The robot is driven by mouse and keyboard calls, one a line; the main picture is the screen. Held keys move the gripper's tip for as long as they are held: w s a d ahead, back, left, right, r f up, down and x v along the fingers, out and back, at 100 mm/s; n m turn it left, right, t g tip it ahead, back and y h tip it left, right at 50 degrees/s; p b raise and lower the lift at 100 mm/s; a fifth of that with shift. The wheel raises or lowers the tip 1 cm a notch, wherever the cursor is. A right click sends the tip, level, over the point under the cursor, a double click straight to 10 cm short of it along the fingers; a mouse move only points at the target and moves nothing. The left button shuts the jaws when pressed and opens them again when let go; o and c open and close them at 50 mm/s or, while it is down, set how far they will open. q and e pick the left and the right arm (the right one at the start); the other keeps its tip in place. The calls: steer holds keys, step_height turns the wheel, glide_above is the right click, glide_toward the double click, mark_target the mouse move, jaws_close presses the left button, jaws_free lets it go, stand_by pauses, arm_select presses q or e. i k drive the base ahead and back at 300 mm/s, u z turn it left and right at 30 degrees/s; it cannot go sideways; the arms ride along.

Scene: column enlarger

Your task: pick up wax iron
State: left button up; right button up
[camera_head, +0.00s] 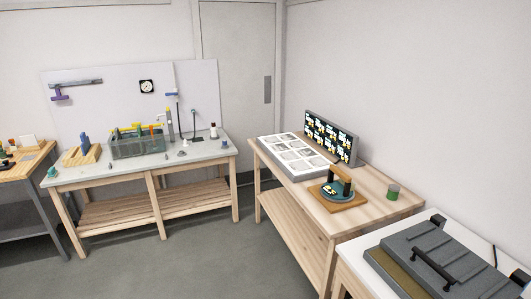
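On the wooden table (385,217) at the right stands an object with a dark upright part and a tan handle (341,180). It looks like the wax iron, but it is too small to be sure. It rests on a dark round pad with a light print (329,192), on a square wooden board (350,203). Neither of my grippers is in view.
Behind it are a white sheet of prints (297,153) and a dark display panel (330,138). A grey lidded press (440,258) is at front right. A workbench (190,153) is at back left; the floor (200,265) between is clear.

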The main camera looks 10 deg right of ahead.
mark_target(341, 191)
steer(key=z, duration=0.4)
steer(key=i, duration=2.05)
steer(key=z, duration=0.65)
